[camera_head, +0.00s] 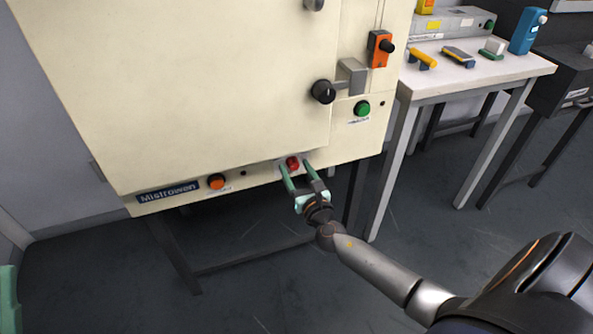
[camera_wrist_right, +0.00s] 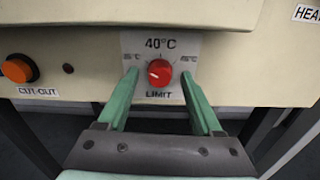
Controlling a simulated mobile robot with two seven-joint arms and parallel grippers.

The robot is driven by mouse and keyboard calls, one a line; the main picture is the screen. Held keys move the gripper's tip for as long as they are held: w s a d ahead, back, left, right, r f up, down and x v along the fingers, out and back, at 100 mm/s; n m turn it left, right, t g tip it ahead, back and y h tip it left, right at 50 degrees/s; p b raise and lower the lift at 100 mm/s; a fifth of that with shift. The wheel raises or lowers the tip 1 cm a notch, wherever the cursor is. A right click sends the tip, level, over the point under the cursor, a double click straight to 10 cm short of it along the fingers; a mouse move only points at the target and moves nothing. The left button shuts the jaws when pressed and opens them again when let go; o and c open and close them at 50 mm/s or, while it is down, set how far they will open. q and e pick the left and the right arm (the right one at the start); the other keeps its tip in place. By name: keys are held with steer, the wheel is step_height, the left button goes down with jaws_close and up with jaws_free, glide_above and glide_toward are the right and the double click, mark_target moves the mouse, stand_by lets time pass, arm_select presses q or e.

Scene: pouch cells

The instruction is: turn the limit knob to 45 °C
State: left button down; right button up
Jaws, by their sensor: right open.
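The limit knob is a small red round knob (camera_wrist_right: 160,72) on a pale label plate (camera_wrist_right: 188,46) at the lower front of the cream cabinet. The plate reads "40°C" above the knob and "LIMIT" below, with smaller marks left and right that are hard to read. A light mark on the knob points up and to the left. The knob also shows in the head view (camera_head: 292,163). My right gripper (camera_head: 295,166) is open, its two green fingers on either side of the knob, apparently with a gap to each side. A green part of my left arm shows at the lower left edge.
An orange button (camera_wrist_right: 17,69) labelled "CUT-OUT" sits left of the knob. A green button (camera_head: 362,108) and a black handle knob (camera_head: 323,91) are higher on the cabinet (camera_head: 200,80). A white table (camera_head: 480,75) with tools stands at right.

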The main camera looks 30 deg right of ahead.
steer(key=shift+c, duration=0.4)
jaws_close()
